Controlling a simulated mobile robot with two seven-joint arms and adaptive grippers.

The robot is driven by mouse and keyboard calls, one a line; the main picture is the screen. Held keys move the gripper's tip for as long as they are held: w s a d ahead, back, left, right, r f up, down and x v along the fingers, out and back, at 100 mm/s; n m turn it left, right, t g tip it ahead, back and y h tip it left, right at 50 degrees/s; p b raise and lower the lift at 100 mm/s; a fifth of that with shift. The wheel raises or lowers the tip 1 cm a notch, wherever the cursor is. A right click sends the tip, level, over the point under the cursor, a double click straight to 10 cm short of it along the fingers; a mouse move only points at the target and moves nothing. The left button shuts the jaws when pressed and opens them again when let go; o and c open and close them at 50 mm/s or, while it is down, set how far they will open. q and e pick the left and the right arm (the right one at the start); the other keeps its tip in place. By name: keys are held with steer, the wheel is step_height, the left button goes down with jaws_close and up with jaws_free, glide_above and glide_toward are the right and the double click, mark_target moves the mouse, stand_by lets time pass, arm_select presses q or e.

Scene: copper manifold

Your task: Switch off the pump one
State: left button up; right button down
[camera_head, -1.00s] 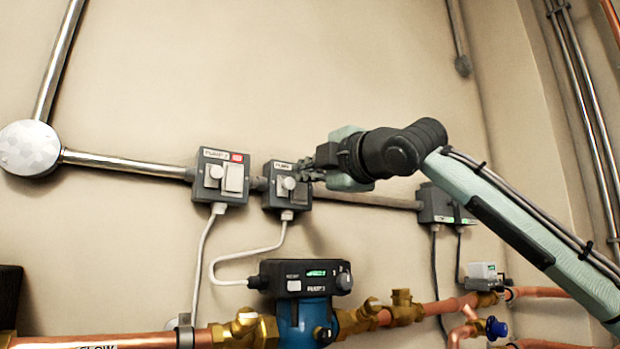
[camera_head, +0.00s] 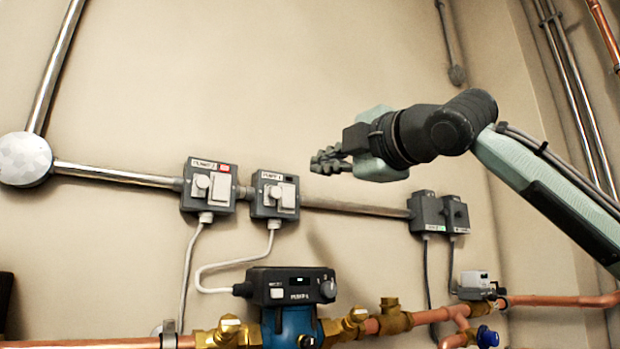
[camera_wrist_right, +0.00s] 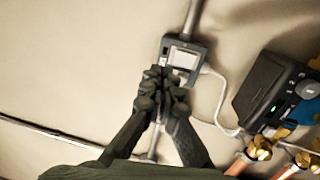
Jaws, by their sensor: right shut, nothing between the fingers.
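The pump 1 switch box (camera_head: 275,196) is a dark grey box on the wall conduit, with a label, a light round knob and a white rocker. The small indicator window at its top right is dark. My right gripper (camera_head: 328,162) is shut and empty, up and to the right of this box and apart from it. In the right wrist view its closed fingertips (camera_wrist_right: 160,84) overlap the lower left of the switch box (camera_wrist_right: 184,57). The blue pump (camera_head: 290,325) has a black control head (camera_head: 292,286) with a dark display. My left gripper is not in view.
The pump 2 switch box (camera_head: 209,187), with a red indicator, sits just left of the pump 1 box. Two grey boxes (camera_head: 438,213) are on the conduit at right. Copper pipes (camera_head: 560,301) with brass valves (camera_head: 395,316) run along the bottom.

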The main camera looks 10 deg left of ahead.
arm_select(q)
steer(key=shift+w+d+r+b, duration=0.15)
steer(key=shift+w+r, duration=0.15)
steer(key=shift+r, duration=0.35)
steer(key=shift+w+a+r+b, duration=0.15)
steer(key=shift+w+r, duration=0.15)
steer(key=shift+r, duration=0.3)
arm_select(e)
steer(key=s+d, duration=0.3)
steer(key=shift+s+d+r, duration=0.2)
steer(key=shift+s+r, duration=0.05)
steer(key=shift+r, duration=0.05)
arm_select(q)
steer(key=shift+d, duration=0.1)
